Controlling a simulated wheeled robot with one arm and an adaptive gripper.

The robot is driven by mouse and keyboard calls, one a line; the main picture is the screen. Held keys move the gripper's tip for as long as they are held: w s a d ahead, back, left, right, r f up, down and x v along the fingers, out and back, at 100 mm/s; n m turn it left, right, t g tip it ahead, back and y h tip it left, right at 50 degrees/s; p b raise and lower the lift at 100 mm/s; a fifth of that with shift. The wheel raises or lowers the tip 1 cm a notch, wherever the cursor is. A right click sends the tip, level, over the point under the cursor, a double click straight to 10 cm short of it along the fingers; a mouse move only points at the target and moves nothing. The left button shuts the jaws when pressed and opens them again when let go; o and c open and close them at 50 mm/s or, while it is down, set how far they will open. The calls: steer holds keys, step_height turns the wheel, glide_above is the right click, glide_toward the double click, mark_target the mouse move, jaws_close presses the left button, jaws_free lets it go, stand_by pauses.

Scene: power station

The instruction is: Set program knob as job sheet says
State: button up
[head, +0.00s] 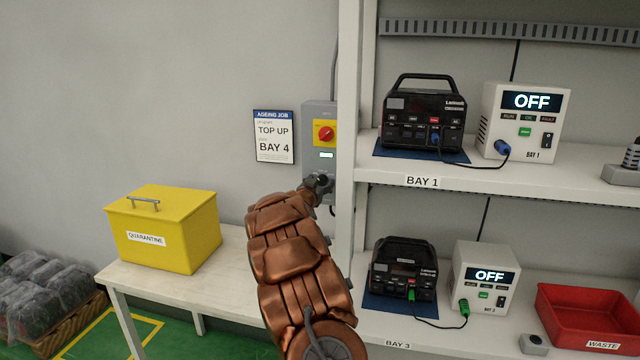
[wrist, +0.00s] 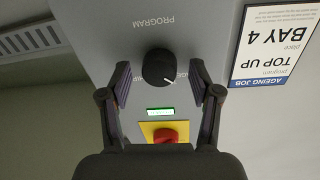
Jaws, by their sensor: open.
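The black program knob (wrist: 158,68) sits on a grey control box (wrist: 205,30) under the word PROGRAM, which appears upside down in the wrist view. A white mark on the knob points to the lower right there. My open gripper (wrist: 160,82) has one finger on each side of the knob, with gaps between. The fingers partly hide the position labels. The job sheet (head: 274,137) on the wall reads AGEING JOB, TOP UP, BAY 4; it also shows in the wrist view (wrist: 272,45). In the head view my gripper (head: 318,183) covers the knob at the box (head: 319,112).
A red switch (head: 325,133) on a yellow plate and a small green display (head: 326,155) are on the box. A white shelf post (head: 347,150) stands close on its right. A yellow quarantine box (head: 165,230) is on the table (head: 210,270) at left.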

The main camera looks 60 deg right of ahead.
steer(key=c, duration=1.1)
steer(key=shift+c, duration=0.2)
steer(key=shift+w+f+m+b, duration=0.1)
steer(key=shift+f+m+b, duration=0.05)
steer(key=shift+m+b, duration=0.3)
steer(key=shift+a, duration=0.1)
steer(key=shift+m+b, duration=1.25)
steer(key=shift+m, duration=0.3)
steer(key=m+b, duration=0.2)
steer(key=m, duration=0.3)
steer(key=shift+y+b, duration=0.3)
steer(key=shift+b, duration=0.1)
steer(key=shift+m, duration=0.3)
